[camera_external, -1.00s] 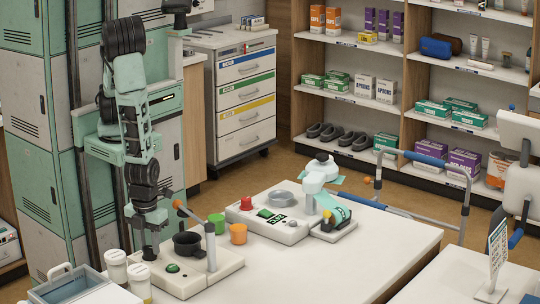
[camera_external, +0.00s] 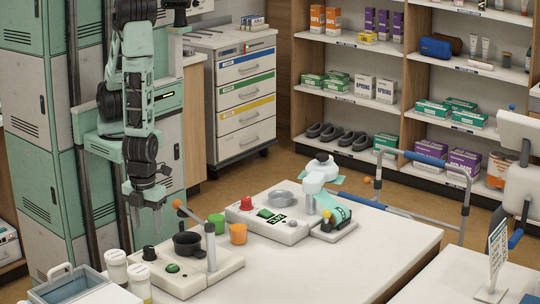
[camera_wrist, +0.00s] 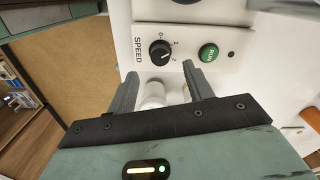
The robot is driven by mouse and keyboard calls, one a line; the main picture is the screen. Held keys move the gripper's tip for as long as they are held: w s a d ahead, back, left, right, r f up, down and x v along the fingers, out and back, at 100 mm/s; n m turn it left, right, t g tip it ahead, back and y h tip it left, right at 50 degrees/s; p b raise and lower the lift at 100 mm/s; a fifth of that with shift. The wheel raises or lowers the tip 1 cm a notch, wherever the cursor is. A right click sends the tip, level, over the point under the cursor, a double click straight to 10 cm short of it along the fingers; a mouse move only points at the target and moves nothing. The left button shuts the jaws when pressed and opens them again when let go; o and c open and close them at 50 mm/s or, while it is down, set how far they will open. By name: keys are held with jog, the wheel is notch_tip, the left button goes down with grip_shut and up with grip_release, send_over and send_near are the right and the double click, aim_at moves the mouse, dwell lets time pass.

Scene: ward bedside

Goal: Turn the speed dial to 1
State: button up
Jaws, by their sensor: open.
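The speed dial (camera_wrist: 160,53) is a round black knob with a white pointer line, on a white panel marked SPEED with numbers beside it. The exact number the pointer meets is too small to tell. The dial (camera_external: 149,253) also shows at the left corner of the white machine (camera_external: 208,277) in the external view. My gripper (camera_external: 146,224) is open and empty, pointing down above the dial and apart from it. In the wrist view my gripper's fingers (camera_wrist: 163,80) are spread, with the dial ahead of their tips.
A green RUN button (camera_wrist: 208,52) sits beside the dial.

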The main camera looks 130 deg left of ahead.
aim_at(149, 247)
notch_tip(149, 247, up, 11)
jog(key=p, duration=0.3)
dwell(0.5)
jog(key=w+a+n+y+b, duration=0.1)
jog(key=w+a+n+b, duration=0.3)
jog(key=a, duration=0.6)
jog(key=s+a+n+b, duration=0.1)
jog(key=s+a+n, duration=0.3)
jog(key=a+n, duration=0.2)
jog(key=s+a+r+n+b, duration=0.1)
jog(key=s+a+n, duration=0.3)
jog(key=a, duration=0.5)
jog(key=s+a+n+b, duration=0.3)
jog(key=s+a+n, duration=0.2)
jog(key=a+n, duration=0.2)
jog(key=shift+a+r+n, duration=0.2)
jog(key=shift+r+n, duration=0.15)
jog(key=shift+n, duration=0.55)
